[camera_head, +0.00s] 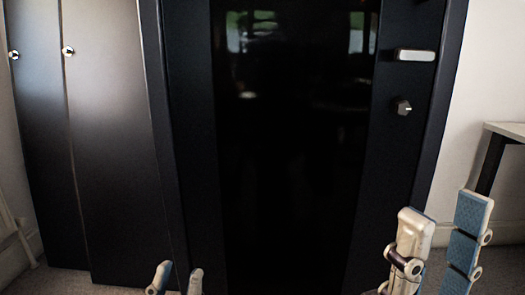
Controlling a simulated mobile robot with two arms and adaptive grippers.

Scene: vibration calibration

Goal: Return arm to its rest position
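My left gripper (178,278) shows only its two fingertips at the bottom edge, left of centre. The tips stand apart with nothing between them. My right gripper (443,228) is at the lower right, larger in view, with its two fingers pointing up. Its pads are spread apart and the gap is empty. The rest of both arms is cut off by the bottom of the picture.
The black cabinet has a dark glassy panel, a light handle (415,55) and a knob (401,107). Dark panels with round knobs (68,51) stand at the left. A white-topped table (507,130) is at the right edge. Grey floor shows at the lower left.

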